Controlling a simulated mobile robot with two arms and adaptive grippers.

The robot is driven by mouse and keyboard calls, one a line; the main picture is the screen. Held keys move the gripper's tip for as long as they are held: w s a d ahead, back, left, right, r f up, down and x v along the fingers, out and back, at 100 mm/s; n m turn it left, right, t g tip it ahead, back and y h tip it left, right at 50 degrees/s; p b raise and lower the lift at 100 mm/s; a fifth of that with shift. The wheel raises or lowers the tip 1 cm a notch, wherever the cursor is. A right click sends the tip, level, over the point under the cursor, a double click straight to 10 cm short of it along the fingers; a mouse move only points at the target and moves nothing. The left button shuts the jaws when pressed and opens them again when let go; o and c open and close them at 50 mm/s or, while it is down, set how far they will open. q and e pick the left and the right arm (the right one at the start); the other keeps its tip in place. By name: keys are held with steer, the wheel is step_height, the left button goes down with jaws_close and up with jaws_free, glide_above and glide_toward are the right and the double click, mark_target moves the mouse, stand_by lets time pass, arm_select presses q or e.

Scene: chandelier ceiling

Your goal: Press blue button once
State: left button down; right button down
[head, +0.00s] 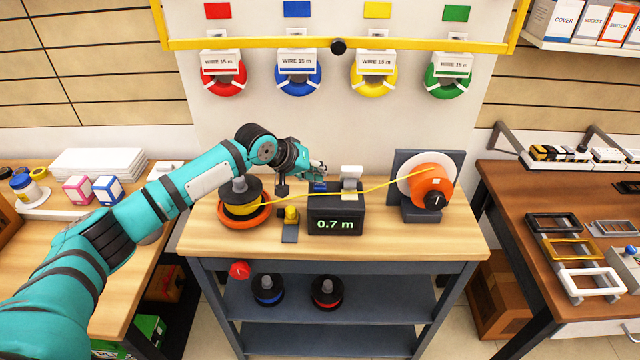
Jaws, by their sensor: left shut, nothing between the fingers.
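A dark measuring box (336,222) with a green "0.7 m" readout stands in the middle of the wooden bench. A small blue button (319,187) shows on the left part of its top. My left gripper (317,175) is shut and empty, just behind and above the blue button. I cannot tell whether the fingertips touch it. A yellow wire (375,188) runs from the yellow spool (240,203) on the left, across the box, to the orange and white reel (430,182) on the right. My right gripper is not in view.
A small yellow-topped device (291,215) stands left of the box. Spare spools (268,290) lie on the shelf below. Coloured wire coils (298,75) hang on the back panel under a yellow rail (420,45). The bench's front right is clear.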

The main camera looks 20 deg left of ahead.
arm_select(q)
steer(key=shift+f, duration=0.55)
stand_by(0.6)
steer(key=shift+r, duration=0.1)
steer(key=shift+r+p, duration=0.9)
steer(key=shift+p, duration=0.3)
step_height(320, 180, up, 5)
steer(key=p, duration=0.5)
stand_by(0.3)
